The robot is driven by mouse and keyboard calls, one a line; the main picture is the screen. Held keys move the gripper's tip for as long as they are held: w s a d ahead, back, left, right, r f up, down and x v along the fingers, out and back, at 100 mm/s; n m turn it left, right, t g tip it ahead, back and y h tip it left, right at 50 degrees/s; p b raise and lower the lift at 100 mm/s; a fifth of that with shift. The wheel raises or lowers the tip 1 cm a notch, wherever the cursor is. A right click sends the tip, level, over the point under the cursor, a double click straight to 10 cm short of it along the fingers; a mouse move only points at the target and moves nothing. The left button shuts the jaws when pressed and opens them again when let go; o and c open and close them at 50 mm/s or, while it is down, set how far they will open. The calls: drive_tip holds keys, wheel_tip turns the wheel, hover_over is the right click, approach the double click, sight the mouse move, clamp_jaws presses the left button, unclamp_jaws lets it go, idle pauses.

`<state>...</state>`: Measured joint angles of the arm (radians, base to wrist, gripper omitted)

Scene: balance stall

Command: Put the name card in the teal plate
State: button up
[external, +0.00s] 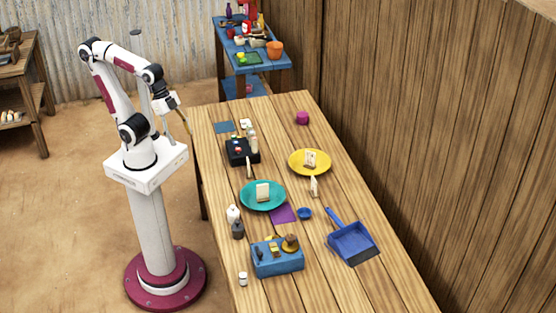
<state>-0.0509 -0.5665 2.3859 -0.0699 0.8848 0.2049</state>
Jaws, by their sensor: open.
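The teal plate (262,207) lies near the middle of the wooden table. A pale upright card with a wooden base (263,191) stands in it. Another small card-like piece (310,158) stands on the yellow plate (296,167), and a third pale card (314,187) stands on the bare table between the plates, to the right. I cannot tell which of these is the name card, as any writing is too small. My gripper (184,123) is open and seems empty, raised near the table's far left edge, well away from the plates and cards.
A black box (237,158) and a thin upright piece (249,169) stand behind the teal plate. A purple cloth (284,214), blue bowl (305,213), white bottle (233,213), blue box (278,264) and blue dustpan (352,240) are in front. A magenta object (302,118) sits far right.

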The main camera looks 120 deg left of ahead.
drive_tip(key=shift+n+t, duration=0.3)
drive_tip(key=shift+n, duration=0.4)
drive_tip(key=s, duration=0.2)
drive_tip(key=s+f, duration=0.1)
drive_tip(key=s, duration=0.1)
drive_tip(key=shift+s, duration=0.35)
